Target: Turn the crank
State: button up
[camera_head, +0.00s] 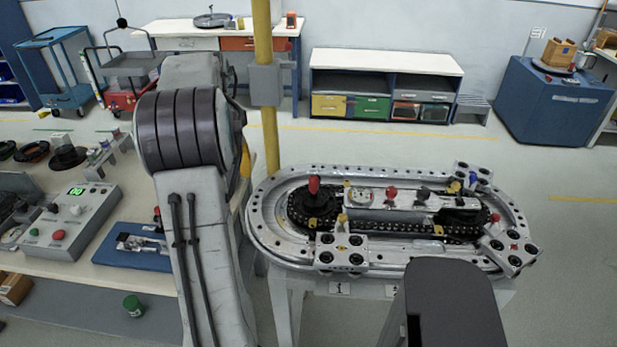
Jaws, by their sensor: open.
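The crank (314,186) has an upright red knob and stands on a dark round wheel (313,207) at the left end of the oval ring track (262,222). A dark chain runs around the inside of the track. My arm (188,130) rises at the left, beside the track and apart from the crank. My gripper does not show in this view.
Metal blocks with dark round holes sit on the track, one at front left (341,252) and others at the right end. A yellow post (269,130) stands behind the track. A workbench (110,277) with a control box (75,222) is at left. Floor right is clear.

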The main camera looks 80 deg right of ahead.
jog(key=s+d+f+m+p, duration=0.1)
jog(key=s+d+m, duration=0.45)
jog(key=s, duration=0.35)
jog(key=m+p, duration=0.1)
jog(key=m, duration=0.3)
send_over(314, 186)
jog(key=d, duration=0.1)
jog(key=shift+w+f+y, duration=0.2)
jog(key=shift+f, duration=0.3)
jog(key=shift+w+f+y, duration=0.15)
jog(key=shift+f+y, duration=0.05)
jog(key=shift+f, duration=0.3)
jog(key=shift+s+d+f, duration=0.1)
jog(key=shift+s+f, duration=0.1)
jog(key=shift+f, duration=0.05)
jog(key=shift+s+f, duration=0.1)
jog(key=shift+f, duration=0.3)
jog(key=shift+f+p, duration=0.35)
jog(key=shift+f, duration=2.7)
grip_shut()
